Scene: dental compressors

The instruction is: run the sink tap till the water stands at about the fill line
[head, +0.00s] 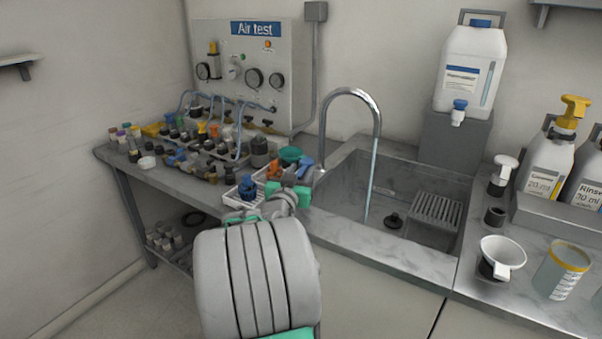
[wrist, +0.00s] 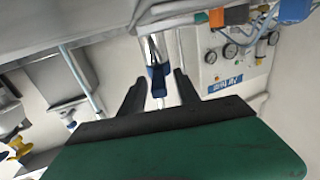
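The sink tap (head: 349,95) arches over the sink (head: 350,222), and a thin stream of water (head: 371,180) falls from its spout into the basin. I cannot make out a fill line or a clear water level. A dark round plug or drain fitting (head: 393,220) shows on the basin floor; I cannot tell whether it is seated. In the wrist view, my gripper (wrist: 159,76) is open, its two dark fingers on either side of a blue tap lever (wrist: 158,84), with visible gaps. In the head view my arm hides most of the gripper, left of the sink.
A slotted rack (head: 437,211) stands at the sink's right. A white canister (head: 470,70) stands on a grey block behind it. A white funnel cup (head: 502,256) and a yellow-rimmed beaker (head: 562,270) are on the right counter. The left bench (head: 190,184) is crowded with fittings.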

